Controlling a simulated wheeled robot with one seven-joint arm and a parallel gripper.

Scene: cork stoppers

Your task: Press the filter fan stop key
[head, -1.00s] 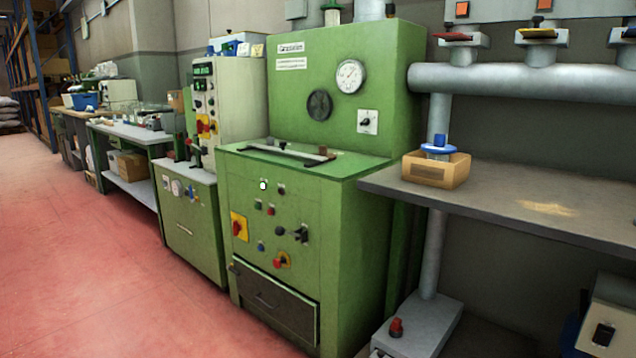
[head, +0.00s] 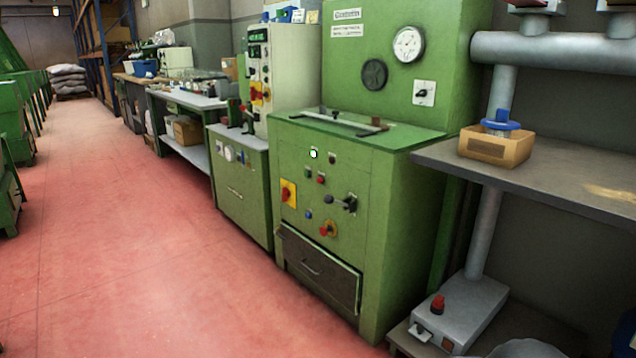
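I cannot read any label that names the filter fan stop key. The green machine (head: 400,210) stands right of centre. Its front panel carries a pale round lamp (head: 313,154), a small red button (head: 320,180), a small dark button (head: 332,159), a blue button (head: 308,214), a red knob on a yellow plate (head: 288,192) and a lower red knob (head: 328,229). A black lever (head: 343,202) sticks out beside them. A grey box (head: 470,312) with a red knob (head: 437,304) sits low at the right. My gripper is not in view.
A pale control cabinet (head: 285,75) with more buttons stands left of the machine. A grey shelf (head: 560,180) at the right holds a cardboard box (head: 495,148) with a blue-topped item. The red floor (head: 150,260) is clear in front and to the left.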

